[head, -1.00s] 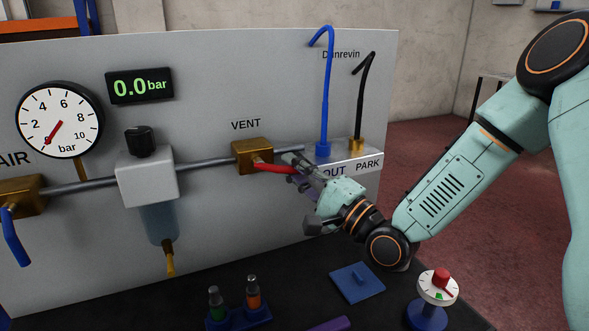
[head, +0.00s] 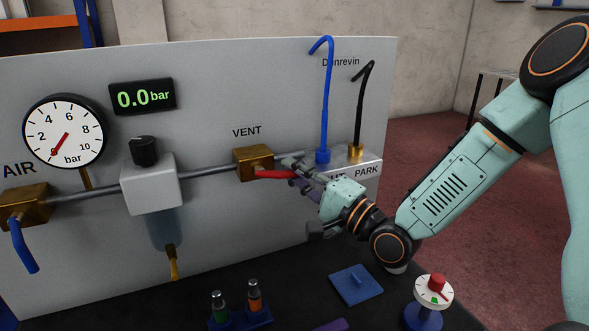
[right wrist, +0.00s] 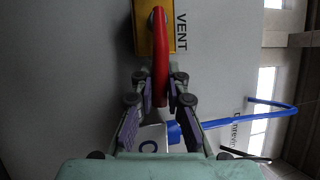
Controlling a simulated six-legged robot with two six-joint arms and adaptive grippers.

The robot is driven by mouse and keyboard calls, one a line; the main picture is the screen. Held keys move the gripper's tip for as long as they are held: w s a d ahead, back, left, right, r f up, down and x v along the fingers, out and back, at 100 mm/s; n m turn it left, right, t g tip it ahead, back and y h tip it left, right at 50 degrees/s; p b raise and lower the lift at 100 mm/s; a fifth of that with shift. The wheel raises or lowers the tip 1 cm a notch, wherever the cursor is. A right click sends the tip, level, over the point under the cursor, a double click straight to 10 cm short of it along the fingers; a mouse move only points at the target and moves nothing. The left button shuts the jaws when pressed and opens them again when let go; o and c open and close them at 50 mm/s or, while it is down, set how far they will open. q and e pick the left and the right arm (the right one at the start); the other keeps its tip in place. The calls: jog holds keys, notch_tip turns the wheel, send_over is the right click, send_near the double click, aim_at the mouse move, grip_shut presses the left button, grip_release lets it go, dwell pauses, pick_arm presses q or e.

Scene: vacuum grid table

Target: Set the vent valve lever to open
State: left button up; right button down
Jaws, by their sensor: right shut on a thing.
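The vent valve is a brass block (head: 253,162) under the VENT label on the grey panel. Its red lever (head: 272,174) points right, nearly in line with the pipe. My right gripper (head: 298,172) reaches in from the right and is shut on the lever's free end. In the right wrist view the red lever (right wrist: 160,55) runs from the yellow-brass valve body (right wrist: 143,30) down between the two fingers of my right gripper (right wrist: 160,98). The fingers hide part of the lever end. My left gripper is not in view.
A regulator (head: 150,185), gauge (head: 64,132) and blue air lever (head: 24,247) are to the left. A blue plate (head: 356,285), red-topped dial (head: 436,290) and small bottles (head: 254,297) are below.

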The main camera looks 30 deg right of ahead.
jog(key=shift+f, duration=0.1)
jog(key=c, duration=1.3)
grip_release()
jog(key=shift+s+d, duration=0.1)
jog(key=shift+c, duration=0.2)
